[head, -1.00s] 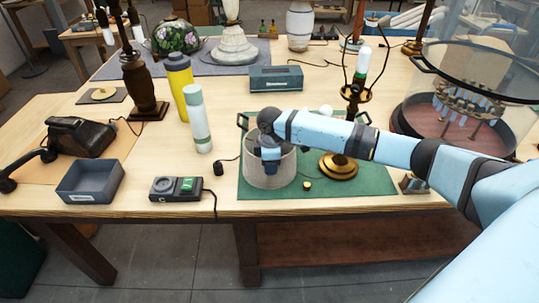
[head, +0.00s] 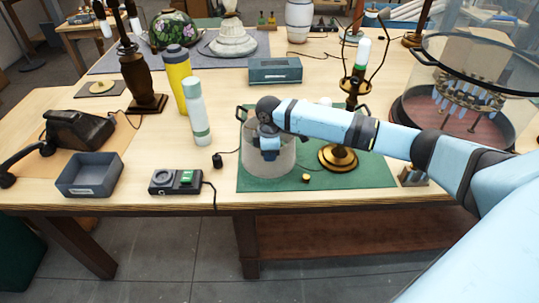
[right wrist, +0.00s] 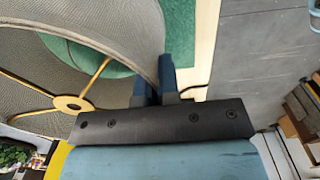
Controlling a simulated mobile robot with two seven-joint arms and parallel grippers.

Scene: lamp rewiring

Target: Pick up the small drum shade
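The small drum shade (head: 268,160) is a pale grey open cylinder over the green mat (head: 375,177), left of the brass lamp (head: 338,157). I cannot tell whether its bottom edge touches the mat. My right gripper (head: 269,148) points down at the shade. In the right wrist view the gripper (right wrist: 156,82) has its two fingers close together at the rim, one on each side of the shade's wall (right wrist: 140,28). A brass spider ring (right wrist: 68,103) shows inside the shade. My left gripper is not in view.
A white-green bottle (head: 196,115), a yellow bottle (head: 178,80) and a black meter box (head: 175,181) stand left of the mat. A blue-grey tray (head: 90,175) is farther left. A teal box (head: 275,71) lies behind, and a glass dome (head: 470,85) stands right.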

